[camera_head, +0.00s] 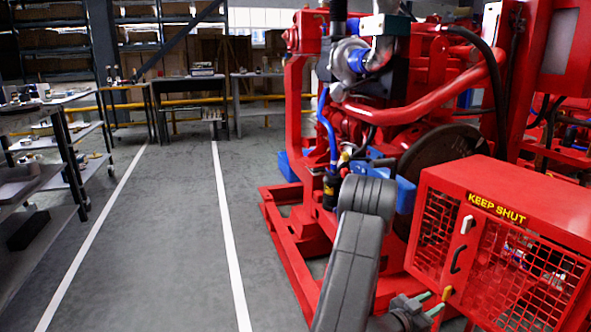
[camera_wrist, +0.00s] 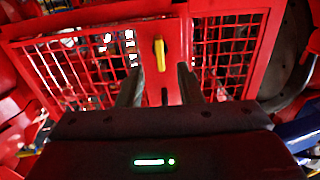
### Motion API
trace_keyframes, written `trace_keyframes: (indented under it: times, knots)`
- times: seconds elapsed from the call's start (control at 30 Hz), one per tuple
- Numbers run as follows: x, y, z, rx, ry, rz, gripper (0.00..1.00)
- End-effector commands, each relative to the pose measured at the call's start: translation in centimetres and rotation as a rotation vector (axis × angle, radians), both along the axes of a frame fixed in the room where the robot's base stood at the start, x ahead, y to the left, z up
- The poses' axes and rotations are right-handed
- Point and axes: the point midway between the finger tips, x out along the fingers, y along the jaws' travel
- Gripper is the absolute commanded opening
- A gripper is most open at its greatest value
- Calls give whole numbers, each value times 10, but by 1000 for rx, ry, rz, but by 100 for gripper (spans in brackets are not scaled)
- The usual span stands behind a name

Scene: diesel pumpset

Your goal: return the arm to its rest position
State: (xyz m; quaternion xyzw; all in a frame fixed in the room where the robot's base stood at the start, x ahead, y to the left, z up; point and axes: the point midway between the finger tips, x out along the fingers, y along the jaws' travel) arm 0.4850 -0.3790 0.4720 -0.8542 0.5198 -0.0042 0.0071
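My gripper (camera_head: 430,303) is at the lower right in the head view, close to the front of the red mesh box (camera_head: 540,205). My grey arm (camera_head: 350,265) rises in front of the red pumpset. In the wrist view my gripper (camera_wrist: 159,85) has its two dark fingers apart with nothing between them. Beyond the fingers are the box's red mesh panels (camera_wrist: 85,65) and a yellow latch (camera_wrist: 160,54) on the strip between them. The latch (camera_head: 447,293) also shows beside the fingertips in the head view. I cannot tell whether the fingers touch the box.
The box bears a "KEEP SHUT" label (camera_head: 497,208) and a black handle (camera_head: 457,259); its mesh front looks closed. The red pumpset frame (camera_head: 297,260) stands behind my arm. Shelving carts (camera_head: 60,150) stand at the left. The grey floor (camera_head: 165,240) with white lines is clear.

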Motion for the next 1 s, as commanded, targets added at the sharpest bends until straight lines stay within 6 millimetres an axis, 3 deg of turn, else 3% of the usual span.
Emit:
trace_keyframes:
  times: [0.2,0.4,0.8,1.0]
  knots:
    - [16,-32,-1,-2,-1,-2,33]
    - [22,-45,0,-1,0,0,33]
    - [23,-44,0,-3,5,1,33]
    - [16,-29,1,1,4,2,33]
